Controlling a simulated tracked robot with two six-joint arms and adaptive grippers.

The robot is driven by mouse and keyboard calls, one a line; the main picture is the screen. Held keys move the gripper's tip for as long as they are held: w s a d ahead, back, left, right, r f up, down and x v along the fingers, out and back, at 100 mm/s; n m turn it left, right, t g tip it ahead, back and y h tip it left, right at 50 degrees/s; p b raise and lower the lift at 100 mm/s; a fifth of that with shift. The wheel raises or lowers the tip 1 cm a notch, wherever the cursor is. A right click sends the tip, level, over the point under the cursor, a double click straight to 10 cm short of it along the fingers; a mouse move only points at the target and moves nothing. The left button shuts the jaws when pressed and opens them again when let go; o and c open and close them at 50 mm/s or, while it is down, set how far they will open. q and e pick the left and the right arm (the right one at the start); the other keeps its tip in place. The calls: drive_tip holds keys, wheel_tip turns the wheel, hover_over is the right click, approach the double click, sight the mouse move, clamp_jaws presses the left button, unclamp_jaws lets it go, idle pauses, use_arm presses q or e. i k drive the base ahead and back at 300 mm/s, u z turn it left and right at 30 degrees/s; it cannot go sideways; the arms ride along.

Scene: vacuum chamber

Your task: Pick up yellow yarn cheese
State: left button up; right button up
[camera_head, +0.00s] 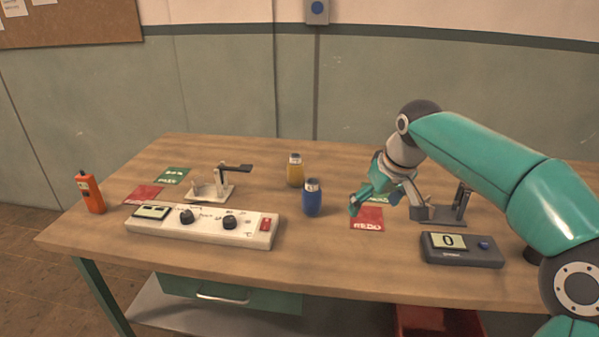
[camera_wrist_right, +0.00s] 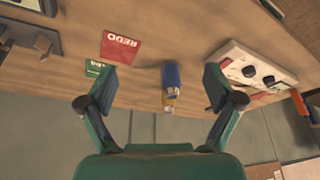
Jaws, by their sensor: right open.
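The yellow yarn cheese (camera_head: 295,172) stands upright on the table, behind and a little left of a blue one (camera_head: 312,201). It looks like a small yellow cylinder with a pale, narrower top. In the right wrist view the yellow yarn cheese (camera_wrist_right: 170,102) shows just beyond the blue one (camera_wrist_right: 170,76), which partly hides it. My right gripper (camera_head: 383,202) is open and empty above the table, right of both cylinders. In the wrist view its fingers (camera_wrist_right: 160,90) are spread wide, with the cylinders appearing between them. My left gripper is not in view.
A white control box (camera_head: 203,228) with black knobs stands front left. An orange handheld device (camera_head: 90,192) is at the left edge. A grey scale (camera_head: 462,250) and a small stand (camera_head: 447,212) are at right. Red and green cards lie flat on the table.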

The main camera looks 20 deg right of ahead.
sight(295, 167)
drive_tip(key=i, duration=1.25)
drive_tip(key=u, duration=0.05)
